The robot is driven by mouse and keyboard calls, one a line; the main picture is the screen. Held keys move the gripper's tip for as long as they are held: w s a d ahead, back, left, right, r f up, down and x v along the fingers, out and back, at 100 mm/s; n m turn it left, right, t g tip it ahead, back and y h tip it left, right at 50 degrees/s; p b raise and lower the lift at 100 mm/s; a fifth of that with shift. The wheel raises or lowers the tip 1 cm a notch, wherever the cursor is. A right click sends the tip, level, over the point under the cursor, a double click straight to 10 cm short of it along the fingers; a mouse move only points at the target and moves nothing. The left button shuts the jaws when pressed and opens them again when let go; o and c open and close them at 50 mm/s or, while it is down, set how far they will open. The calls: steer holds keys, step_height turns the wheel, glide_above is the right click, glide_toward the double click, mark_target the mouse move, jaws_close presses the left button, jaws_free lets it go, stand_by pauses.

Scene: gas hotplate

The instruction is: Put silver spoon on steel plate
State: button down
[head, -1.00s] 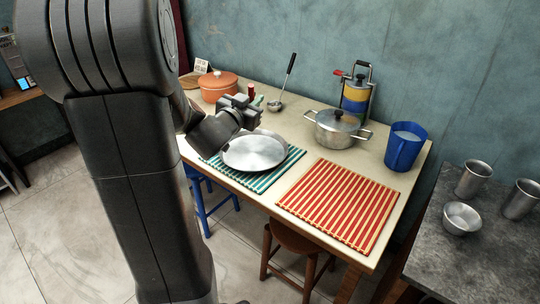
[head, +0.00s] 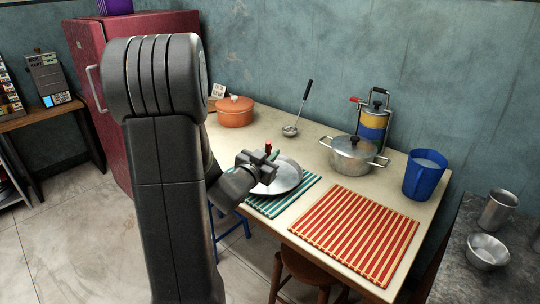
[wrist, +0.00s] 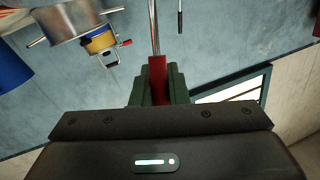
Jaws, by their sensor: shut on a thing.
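The steel plate (head: 288,182) lies on the teal striped mat (head: 305,192) at the near left part of the table. My gripper (head: 270,155) is in front of the plate's left side in the head view and hides part of it. In the wrist view my gripper (wrist: 157,88) is shut on a red handle with a thin silver shaft, which I take to be the silver spoon (wrist: 154,30). The shaft runs out of the top of the wrist view, so the spoon's bowl is hidden. I cannot tell the height above the plate.
A red striped mat (head: 355,235) lies to the right. Metal cups are on the grey counter (head: 455,255).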

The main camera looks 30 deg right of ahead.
steer(key=shift+f, duration=0.25)
steer(key=c, duration=1.4)
jaws_free()
steer(key=shift+r, duration=0.15)
steer(key=shift+r, duration=0.25)
steer(key=v, duration=1.2)
